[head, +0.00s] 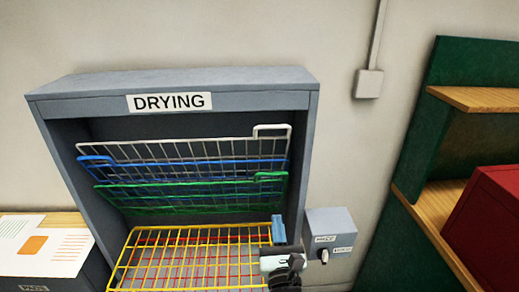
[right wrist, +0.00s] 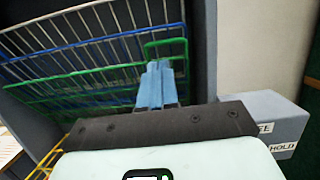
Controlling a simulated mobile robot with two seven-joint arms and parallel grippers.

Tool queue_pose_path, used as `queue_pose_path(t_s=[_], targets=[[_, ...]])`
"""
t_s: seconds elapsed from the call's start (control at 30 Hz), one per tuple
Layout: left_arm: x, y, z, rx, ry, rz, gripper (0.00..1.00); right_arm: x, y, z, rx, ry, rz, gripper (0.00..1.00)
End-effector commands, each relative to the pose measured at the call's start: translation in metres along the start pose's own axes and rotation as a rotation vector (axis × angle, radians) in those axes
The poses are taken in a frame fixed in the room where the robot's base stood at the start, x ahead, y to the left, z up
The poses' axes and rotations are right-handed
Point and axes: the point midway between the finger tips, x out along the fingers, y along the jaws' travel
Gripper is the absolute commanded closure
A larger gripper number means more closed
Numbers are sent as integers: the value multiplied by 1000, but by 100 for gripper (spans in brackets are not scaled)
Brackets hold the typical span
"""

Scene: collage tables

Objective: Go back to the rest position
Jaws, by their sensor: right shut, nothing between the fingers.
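My right gripper (head: 278,230) is at the front right of the drying cabinet, by the right end of the yellow wire rack (head: 125,270). Its light blue fingers are shut together with nothing between them. In the right wrist view the shut fingers (right wrist: 156,85) point toward the tilted racks, and the handle of the green rack (right wrist: 166,43) appears just beyond the tips. I cannot tell whether they touch. My left gripper is not in view.
The grey drying cabinet (head: 310,130) has white (head: 272,128), blue (head: 95,159) and green (head: 270,176) racks tilted up. A red rack shows under the yellow one. A grey switch box (head: 330,218) sits close right of my gripper. Green shelving (head: 450,65) stands right; papers (head: 60,250) lie left.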

Motion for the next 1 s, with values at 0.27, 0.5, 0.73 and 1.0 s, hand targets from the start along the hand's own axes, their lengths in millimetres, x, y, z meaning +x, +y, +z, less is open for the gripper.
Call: queue_pose_path(t_s=[0.27, 0.5, 0.73, 1.0], targets=[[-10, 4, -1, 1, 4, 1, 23, -44, 104, -92, -452, 75, 382, 100], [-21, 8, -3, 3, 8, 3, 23, -152, 158, -229, -970, 120, 913, 100], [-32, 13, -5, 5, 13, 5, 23, -282, 115, -336, -1336, 125, 1468, 100], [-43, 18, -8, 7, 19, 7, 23, -406, 3, -380, -1478, 120, 2041, 100]])
